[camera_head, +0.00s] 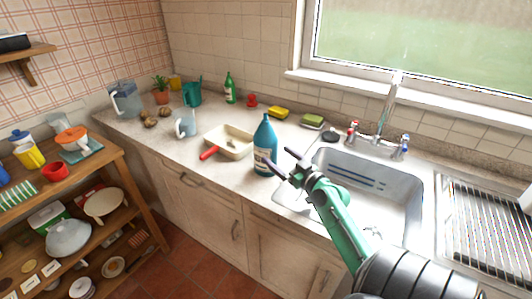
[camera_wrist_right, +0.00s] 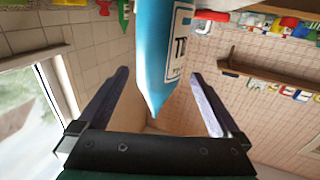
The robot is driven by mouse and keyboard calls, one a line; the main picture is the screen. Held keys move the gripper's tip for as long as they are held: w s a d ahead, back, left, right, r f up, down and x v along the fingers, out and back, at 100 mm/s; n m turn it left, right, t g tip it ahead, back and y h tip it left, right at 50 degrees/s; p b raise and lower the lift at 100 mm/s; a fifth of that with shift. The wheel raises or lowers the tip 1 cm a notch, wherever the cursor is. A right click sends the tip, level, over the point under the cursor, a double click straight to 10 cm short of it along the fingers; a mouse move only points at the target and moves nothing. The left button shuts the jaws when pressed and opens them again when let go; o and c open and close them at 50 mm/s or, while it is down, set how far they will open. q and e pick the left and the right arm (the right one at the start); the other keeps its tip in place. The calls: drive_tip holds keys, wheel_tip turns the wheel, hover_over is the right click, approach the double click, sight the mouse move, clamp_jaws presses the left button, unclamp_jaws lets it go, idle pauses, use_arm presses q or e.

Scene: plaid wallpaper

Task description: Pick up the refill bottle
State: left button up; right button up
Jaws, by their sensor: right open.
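The refill bottle is a blue bottle (camera_head: 265,146) with a white label and a pointed top. It stands upright on the counter left of the sink in the head view. My right gripper (camera_head: 280,160) is open beside it, at its right side. In the right wrist view the blue bottle (camera_wrist_right: 162,50) shows ahead of and partly between the two spread fingers of the right gripper (camera_wrist_right: 157,95). I see no contact between fingers and bottle. My left gripper is not in view.
A cream pan (camera_head: 232,141) with a red handle lies just left of the bottle. The sink (camera_head: 375,190) is to the right. A shelf unit (camera_head: 135,165) is at left.

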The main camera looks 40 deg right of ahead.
sight(266, 147)
drive_tip(key=w+p, duration=0.1)
drive_tip(key=w, duration=0.1)
drive_tip(key=w+p, duration=0.1)
drive_tip(key=w, duration=0.2)
drive_tip(key=w+p, duration=0.1)
drive_tip(key=w, duration=0.1)
drive_tip(key=shift+w+d+f, duration=0.2)
drive_tip(key=shift+w+f, duration=0.15)
drive_tip(key=shift+s, duration=0.1)
drive_tip(key=c, duration=0.4)
drive_tip(key=shift+r, duration=0.1)
drive_tip(key=c, duration=1.1)
